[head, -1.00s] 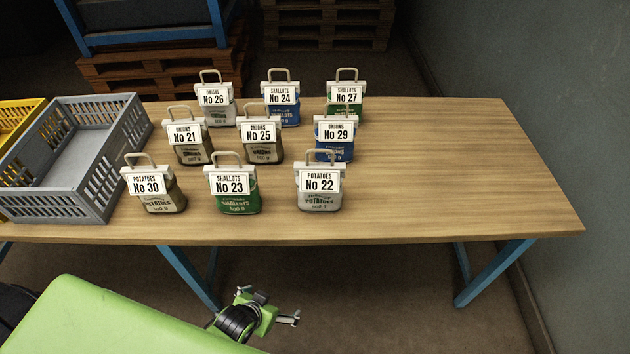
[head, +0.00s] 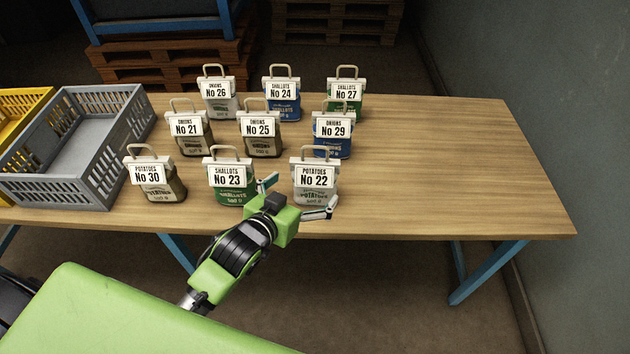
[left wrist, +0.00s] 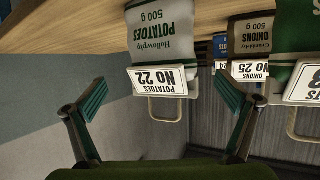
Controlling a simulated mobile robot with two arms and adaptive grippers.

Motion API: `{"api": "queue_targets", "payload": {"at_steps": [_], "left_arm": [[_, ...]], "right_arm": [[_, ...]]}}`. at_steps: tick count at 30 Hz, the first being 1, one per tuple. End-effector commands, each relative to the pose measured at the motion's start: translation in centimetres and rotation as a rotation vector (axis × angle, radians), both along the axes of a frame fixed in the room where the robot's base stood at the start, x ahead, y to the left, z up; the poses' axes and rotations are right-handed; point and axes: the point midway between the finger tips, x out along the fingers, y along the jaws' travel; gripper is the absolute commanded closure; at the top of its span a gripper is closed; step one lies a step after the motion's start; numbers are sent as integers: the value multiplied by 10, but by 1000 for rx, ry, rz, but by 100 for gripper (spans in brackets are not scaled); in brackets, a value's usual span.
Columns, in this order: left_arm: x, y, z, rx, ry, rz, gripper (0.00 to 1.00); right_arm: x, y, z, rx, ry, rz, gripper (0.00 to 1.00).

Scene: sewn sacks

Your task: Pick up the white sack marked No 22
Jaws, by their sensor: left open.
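The white sack marked No 22 (head: 314,184) stands upright at the front right of the group on the table, with a beige loop handle on top. In the left wrist view the same sack (left wrist: 160,45) appears upside down, its label and handle between the fingers' lines of sight. My left gripper (head: 298,197) is open and empty, at the table's front edge just before the No 22 sack. Its two fingers are spread wide in the left wrist view (left wrist: 163,108). Contact with the sack cannot be told. My right gripper is out of view.
The green No 23 sack (head: 231,190) stands close left of No 22. The blue No 29 sack (head: 332,142) is behind it. Several more sacks stand left and behind. A grey crate (head: 60,190) is at the left. The right of the wooden table (head: 460,170) is clear.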

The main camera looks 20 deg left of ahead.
Motion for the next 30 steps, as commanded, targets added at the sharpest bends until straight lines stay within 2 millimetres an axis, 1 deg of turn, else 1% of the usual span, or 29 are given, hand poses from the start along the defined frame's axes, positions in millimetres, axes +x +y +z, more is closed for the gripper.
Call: {"api": "queue_targets", "payload": {"at_steps": [1, 3, 11, 18, 21, 24, 30], "left_arm": [[8, -1, -2, -1, 0, 1, 1], [14, -2, -6, 0, 1, 1, 1], [28, -4, -12, 1, 1, 1, 1], [55, -6, -27, -1, 1, 0, 1], [63, -7, -31, -1, 1, 0, 1], [67, -8, -33, 0, 2, 0, 1], [67, -8, -34, 0, 2, 0, 1]], "right_arm": [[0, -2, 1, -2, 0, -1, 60], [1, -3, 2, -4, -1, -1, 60], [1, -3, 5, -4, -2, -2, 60], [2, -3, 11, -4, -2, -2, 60], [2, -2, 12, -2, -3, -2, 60], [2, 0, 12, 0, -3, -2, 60], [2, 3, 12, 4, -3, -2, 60]]}}
